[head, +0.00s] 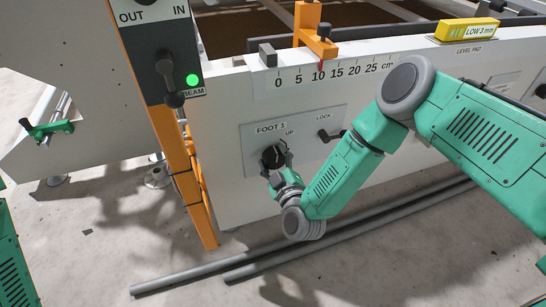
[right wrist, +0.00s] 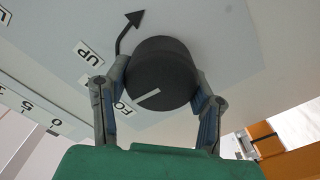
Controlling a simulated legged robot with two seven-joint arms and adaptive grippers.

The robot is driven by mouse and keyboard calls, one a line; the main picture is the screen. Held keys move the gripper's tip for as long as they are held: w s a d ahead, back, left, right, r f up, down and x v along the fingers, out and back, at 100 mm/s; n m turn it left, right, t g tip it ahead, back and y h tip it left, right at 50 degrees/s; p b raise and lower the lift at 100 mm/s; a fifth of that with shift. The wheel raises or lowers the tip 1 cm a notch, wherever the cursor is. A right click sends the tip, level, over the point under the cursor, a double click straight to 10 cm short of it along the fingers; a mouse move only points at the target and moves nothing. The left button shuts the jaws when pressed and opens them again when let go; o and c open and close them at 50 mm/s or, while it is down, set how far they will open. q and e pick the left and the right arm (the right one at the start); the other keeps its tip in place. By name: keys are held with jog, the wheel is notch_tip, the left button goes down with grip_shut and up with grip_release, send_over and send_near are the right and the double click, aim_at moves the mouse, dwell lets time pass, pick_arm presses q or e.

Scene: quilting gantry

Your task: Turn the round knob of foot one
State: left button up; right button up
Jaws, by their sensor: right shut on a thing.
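The round knob (head: 271,157) of foot one is black and sits on a grey plate (head: 310,151) marked "FOOT 1" and "UP" on the white gantry side. In the right wrist view the knob (right wrist: 160,75) has a pale pointer line, and a black curved arrow (right wrist: 128,30) is printed beside it near "UP". My right gripper (head: 274,158) is shut on the knob, with one finger on each side in the right wrist view (right wrist: 161,88). My left gripper is not in view.
A black LOCK lever (head: 331,135) is on the same plate, right of the knob. An orange post (head: 178,160) stands to the left with a BEAM lever (head: 168,80) and a green light (head: 193,80). Grey pipes (head: 200,275) lie on the floor below.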

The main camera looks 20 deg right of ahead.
jog(key=shift+s+m+p, duration=0.1)
jog(key=shift+m+p, duration=0.45)
jog(key=shift+m, duration=0.55)
jog(key=m+p, duration=0.1)
jog(key=m, duration=0.2)
jog(key=shift+d+m, duration=0.1)
jog(key=shift+m, duration=0.3)
jog(key=m, duration=0.2)
jog(key=shift+d+m, duration=0.1)
jog(key=shift+m, duration=0.2)
jog(key=m+p, duration=0.1)
jog(key=m, duration=0.2)
jog(key=shift+d+f+m, duration=0.1)
jog(key=shift+m, duration=0.2)
jog(key=m, duration=0.5)
jog(key=shift+d+f, duration=0.15)
jog(key=m, duration=0.2)
jog(key=m+b, duration=0.1)
jog(key=m, duration=0.2)
jog(key=shift+s+f, duration=0.1)
jog(key=shift+f, duration=0.1)
jog(key=shift+m, duration=0.3)
jog(key=o, duration=1.2)
jog(key=shift+c, duration=0.2)
jog(key=shift+d+r, duration=0.1)
